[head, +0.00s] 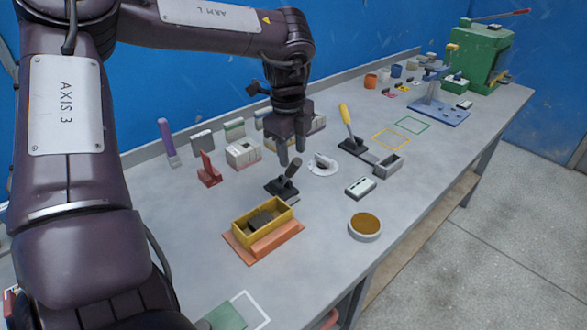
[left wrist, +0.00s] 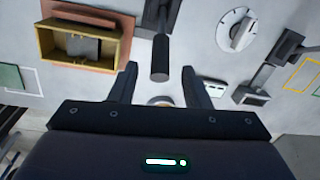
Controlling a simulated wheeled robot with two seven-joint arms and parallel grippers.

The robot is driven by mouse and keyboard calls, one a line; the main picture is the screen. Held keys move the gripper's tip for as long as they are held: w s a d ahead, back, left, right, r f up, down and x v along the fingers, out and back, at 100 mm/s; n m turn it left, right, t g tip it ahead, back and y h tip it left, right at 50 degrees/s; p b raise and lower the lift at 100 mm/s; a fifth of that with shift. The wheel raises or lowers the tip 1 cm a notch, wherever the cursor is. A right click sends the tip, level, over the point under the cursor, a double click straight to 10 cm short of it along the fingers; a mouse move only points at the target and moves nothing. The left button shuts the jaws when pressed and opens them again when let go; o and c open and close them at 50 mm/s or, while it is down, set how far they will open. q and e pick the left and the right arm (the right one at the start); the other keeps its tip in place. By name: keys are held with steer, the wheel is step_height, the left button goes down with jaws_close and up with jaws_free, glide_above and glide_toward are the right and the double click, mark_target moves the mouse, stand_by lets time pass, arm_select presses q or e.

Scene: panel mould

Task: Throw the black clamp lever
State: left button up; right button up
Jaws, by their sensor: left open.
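The black clamp lever (head: 289,177) stands tilted on its dark base beside the yellow mould box (head: 242,225). In the left wrist view the lever (left wrist: 160,56) points toward the camera, its rounded end showing in line with the gap between my fingers. My left gripper (head: 291,157) is open and empty, just above the lever's top in the head view. The left wrist view shows both fingers (left wrist: 160,70) spread, one on each side of the lever's end. I cannot tell whether they touch it. My right gripper is not in view.
A yellow-handled lever (head: 346,122) and a white dial (head: 322,165) stand to the right. A red clamp (head: 209,170) stands to the left. A round tin (head: 365,227) and a small white-topped block (head: 360,187) sit near the front edge. A green press (head: 488,55) stands far back.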

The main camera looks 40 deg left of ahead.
mark_target(293, 167)
arm_select(q)
steer(key=f, duration=0.5)
steer(key=shift+w+f, duration=0.3)
steer(key=shift+f, duration=0.05)
steer(key=shift+a, duration=0.1)
jaws_close()
steer(key=shift+p, duration=0.3)
